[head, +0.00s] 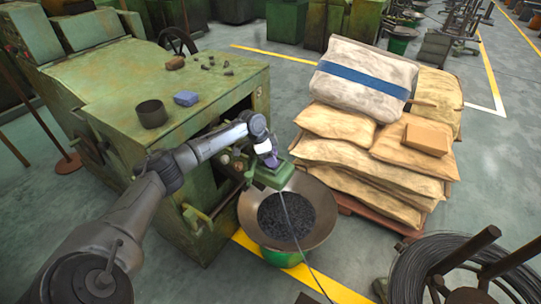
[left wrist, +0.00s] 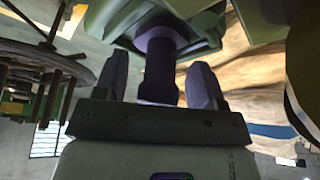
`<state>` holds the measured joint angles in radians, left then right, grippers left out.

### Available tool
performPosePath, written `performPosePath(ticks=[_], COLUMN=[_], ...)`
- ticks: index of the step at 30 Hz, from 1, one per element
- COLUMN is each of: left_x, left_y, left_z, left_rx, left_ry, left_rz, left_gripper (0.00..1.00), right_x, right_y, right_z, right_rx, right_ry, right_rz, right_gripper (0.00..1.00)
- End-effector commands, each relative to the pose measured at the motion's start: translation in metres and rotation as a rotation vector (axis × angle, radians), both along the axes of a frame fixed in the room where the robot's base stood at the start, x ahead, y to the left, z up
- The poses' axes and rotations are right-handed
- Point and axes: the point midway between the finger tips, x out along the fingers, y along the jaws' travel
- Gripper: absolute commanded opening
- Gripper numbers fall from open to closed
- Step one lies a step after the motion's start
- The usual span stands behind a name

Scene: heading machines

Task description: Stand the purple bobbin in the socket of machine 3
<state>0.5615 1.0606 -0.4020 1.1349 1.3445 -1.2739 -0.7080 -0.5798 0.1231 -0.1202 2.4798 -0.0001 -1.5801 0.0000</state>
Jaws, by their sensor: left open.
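The purple bobbin (left wrist: 159,72) shows in the left wrist view as a dark purple cylinder with a wider part at the green end. That end meets the green machine part (left wrist: 215,35), and I cannot tell how deep it sits. In the head view a bit of the bobbin (head: 272,161) shows just above the green bracket (head: 270,176), which juts out over the pan. My left gripper (left wrist: 156,82) is open, with one finger on each side of the bobbin and visible gaps to it. It also shows in the head view (head: 266,150). My right gripper is out of view.
A pan of dark pieces (head: 290,215) stands below the bracket. Stacked sacks (head: 370,130) with a cardboard box (head: 426,138) are to the right. The green machine top (head: 165,85) bears a dark cup (head: 151,113) and a blue block (head: 186,98). A wire coil (head: 440,265) is at lower right.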

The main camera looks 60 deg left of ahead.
Motion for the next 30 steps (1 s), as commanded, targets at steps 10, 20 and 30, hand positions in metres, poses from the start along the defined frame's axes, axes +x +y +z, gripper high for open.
performPosePath(ticks=[10,20,30], left_x=[-0.011,-0.031,-0.040], left_y=[0.007,0.016,0.021], left_z=[0.037,0.089,0.113], left_rx=[0.003,0.002,0.001], left_ry=[-0.001,0.000,0.000], left_rz=[0.000,0.000,0.000], left_gripper=[0.64,0.64,0.64], right_x=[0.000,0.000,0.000], right_y=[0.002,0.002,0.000], right_z=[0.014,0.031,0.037], right_rx=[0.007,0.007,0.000], right_ry=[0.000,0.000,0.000], right_rz=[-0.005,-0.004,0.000], right_gripper=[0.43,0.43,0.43])
